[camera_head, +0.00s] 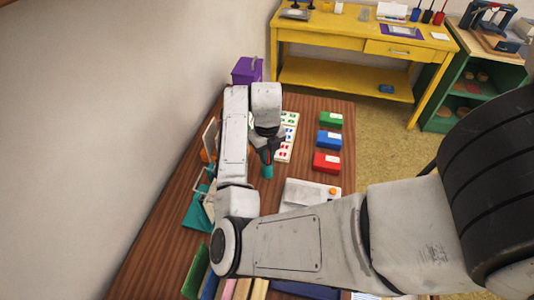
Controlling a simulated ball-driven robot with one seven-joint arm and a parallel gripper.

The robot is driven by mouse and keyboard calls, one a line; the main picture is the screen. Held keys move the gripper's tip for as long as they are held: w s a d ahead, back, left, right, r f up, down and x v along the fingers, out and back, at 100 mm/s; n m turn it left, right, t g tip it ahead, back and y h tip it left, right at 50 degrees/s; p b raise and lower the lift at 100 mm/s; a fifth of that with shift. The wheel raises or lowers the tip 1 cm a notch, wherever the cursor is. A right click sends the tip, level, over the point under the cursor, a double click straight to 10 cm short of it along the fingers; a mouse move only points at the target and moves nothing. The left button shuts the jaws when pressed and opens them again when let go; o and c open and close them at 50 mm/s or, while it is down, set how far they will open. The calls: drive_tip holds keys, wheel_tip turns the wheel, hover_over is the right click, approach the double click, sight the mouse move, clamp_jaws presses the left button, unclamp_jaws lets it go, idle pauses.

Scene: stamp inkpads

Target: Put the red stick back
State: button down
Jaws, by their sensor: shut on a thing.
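My gripper (266,148) is above the wooden table, just left of the white sheet with colored marks (288,140). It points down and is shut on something. A small red part (270,147) shows at the fingers and looks like the red stick, most of it hidden by the gripper. A teal piece (267,170) shows right below the fingers; I cannot tell whether it is touched. A teal stand (196,212) is at the table's left side, partly hidden by my arm.
Green (331,119), blue (329,140) and red (327,162) inkpad boxes stand in a column at right. A white device (311,192) with an orange knob lies nearer. A purple box (247,70) is at the far end.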

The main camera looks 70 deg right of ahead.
drive_tip(key=shift+f, duration=0.1)
drive_tip(key=c, duration=1.1)
unclamp_jaws()
drive_tip(key=shift+c, duration=0.2)
wheel_tip(320, 180, up, 12)
drive_tip(key=shift+r, duration=0.15)
